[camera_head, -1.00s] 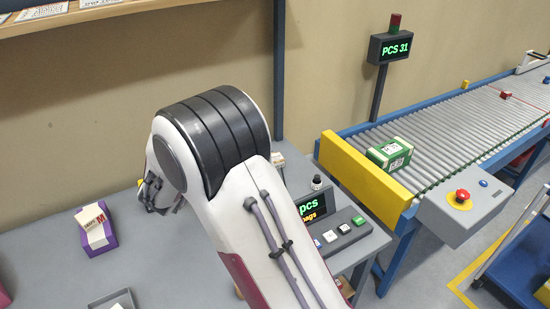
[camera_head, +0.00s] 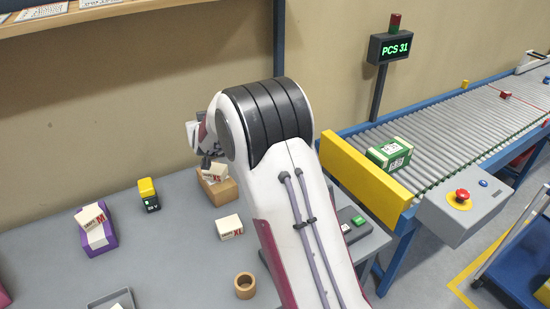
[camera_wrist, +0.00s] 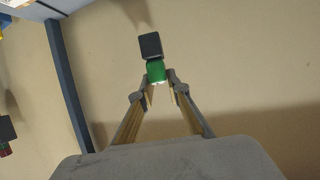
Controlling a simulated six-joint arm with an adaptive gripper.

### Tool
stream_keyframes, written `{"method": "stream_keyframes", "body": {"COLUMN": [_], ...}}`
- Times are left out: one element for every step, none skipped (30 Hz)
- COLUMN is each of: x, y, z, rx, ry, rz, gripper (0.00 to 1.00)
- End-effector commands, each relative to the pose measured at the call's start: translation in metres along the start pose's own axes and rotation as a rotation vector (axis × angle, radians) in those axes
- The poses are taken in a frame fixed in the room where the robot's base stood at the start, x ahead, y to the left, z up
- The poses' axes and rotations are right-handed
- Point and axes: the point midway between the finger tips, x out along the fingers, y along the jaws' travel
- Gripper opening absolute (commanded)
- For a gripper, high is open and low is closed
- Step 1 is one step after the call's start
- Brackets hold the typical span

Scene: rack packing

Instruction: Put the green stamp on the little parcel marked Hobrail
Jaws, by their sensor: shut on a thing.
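In the wrist view my gripper (camera_wrist: 160,88) is shut on the green stamp (camera_wrist: 156,72), which has a black block at its far end (camera_wrist: 150,46). The wall is behind it. In the head view the stamp is hidden by my arm, and my fingers are mostly hidden too. Small white parcels show in the head view: one on the table (camera_head: 230,226), one in a wooden holder (camera_head: 214,173) close below my wrist, and one leaning in a purple holder (camera_head: 93,218). Their print is too small to read, so I cannot tell which is marked Hobrail.
A yellow and black block (camera_head: 149,194) stands left of the wooden holder (camera_head: 222,192). A round wooden cup (camera_head: 245,286) and a grey tray (camera_head: 98,304) are at the front. A green box (camera_head: 390,154) sits on the roller conveyor (camera_head: 450,133). The table's middle left is clear.

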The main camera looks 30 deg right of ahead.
Motion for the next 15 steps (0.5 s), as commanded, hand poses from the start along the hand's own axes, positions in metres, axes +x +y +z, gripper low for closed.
{"method": "stream_keyframes", "body": {"x": [0.002, 0.003, 0.004, 0.005, 0.006, 0.007, 0.008, 0.008, 0.009, 0.01, 0.011, 0.012, 0.013, 0.013, 0.015], "y": [0.004, 0.005, 0.007, 0.009, 0.01, 0.012, 0.013, 0.015, 0.017, 0.018, 0.02, 0.021, 0.023, 0.025, 0.027], "z": [-0.002, -0.003, -0.003, -0.003, -0.004, -0.004, -0.005, -0.005, -0.006, -0.006, -0.006, -0.007, -0.007, -0.007, -0.007], "rx": [-0.003, -0.004, -0.006, -0.009, -0.009, -0.012, -0.013, -0.015, -0.017, -0.019, -0.019, -0.021, -0.023, -0.024, -0.026], "ry": [0.002, 0.002, 0.002, 0.002, 0.001, 0.001, 0.001, 0.001, 0.002, 0.002, 0.002, 0.002, 0.002, 0.002, 0.001], "rz": [-0.005, -0.009, -0.014, -0.019, -0.023, -0.028, -0.031, -0.035, -0.039, -0.043, -0.046, -0.051, -0.054, -0.057, -0.061], "gripper": [0.0, 0.0, 0.0, 0.0, 0.0, 0.0, 0.0, 0.0, 0.0, 0.0, 0.0, 0.0, 0.0, 0.0, 0.0]}}
